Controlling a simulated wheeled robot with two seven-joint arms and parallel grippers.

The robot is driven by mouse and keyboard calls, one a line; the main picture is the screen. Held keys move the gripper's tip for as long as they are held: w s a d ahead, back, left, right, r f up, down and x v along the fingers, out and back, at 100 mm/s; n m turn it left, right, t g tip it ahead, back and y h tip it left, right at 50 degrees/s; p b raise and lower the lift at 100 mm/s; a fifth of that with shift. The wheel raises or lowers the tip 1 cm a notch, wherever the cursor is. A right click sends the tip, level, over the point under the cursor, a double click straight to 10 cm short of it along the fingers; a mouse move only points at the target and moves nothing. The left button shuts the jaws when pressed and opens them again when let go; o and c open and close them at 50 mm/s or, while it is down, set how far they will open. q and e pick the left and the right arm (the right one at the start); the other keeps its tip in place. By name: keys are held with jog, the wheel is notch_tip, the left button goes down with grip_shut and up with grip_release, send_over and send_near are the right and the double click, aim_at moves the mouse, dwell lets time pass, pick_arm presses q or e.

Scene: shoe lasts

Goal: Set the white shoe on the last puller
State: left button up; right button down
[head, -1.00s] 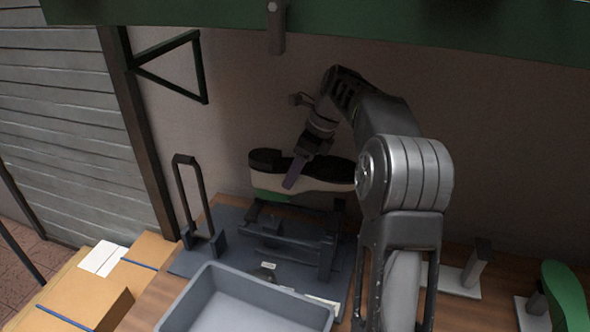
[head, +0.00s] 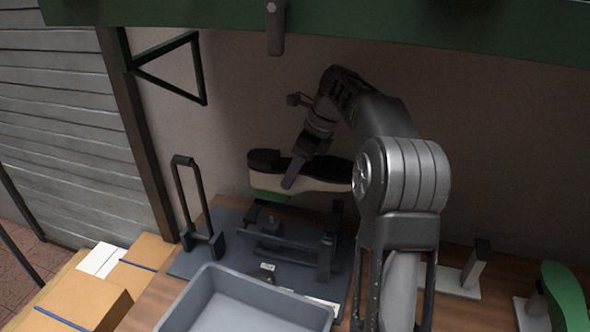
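The white shoe (head: 325,184) is in the middle of the head view, lying lengthwise with a dark face on top and a green part (head: 268,195) showing under its left end. My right gripper (head: 292,174) reaches down over it. One finger shows against the shoe's near side; the other is hidden behind it. The gripper appears shut on the shoe. The last puller (head: 290,243), a dark frame on a dark base plate, is directly below the shoe. A small upright peg shows under the shoe's left half. Contact between shoe and puller cannot be told. My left gripper is not in view.
A grey tray (head: 207,318) stands in front of the puller. A dark upright loop (head: 181,200) is at its left. Cardboard boxes (head: 85,290) are at lower left. White-based stands (head: 470,272) and a green last (head: 566,295) are at right. The wall is close behind.

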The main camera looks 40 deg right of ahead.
aim_at(295, 189)
jog(key=shift+f+b, duration=1.5)
jog(key=shift+f, duration=1.25)
jog(key=shift+h+b, duration=0.3)
jog(key=shift+b, duration=0.3)
jog(key=shift+r, duration=0.1)
jog(key=shift+n+p, duration=0.3)
jog(key=shift+p, duration=0.15)
jog(key=shift+a+f, duration=0.1)
jog(key=shift+f, duration=0.15)
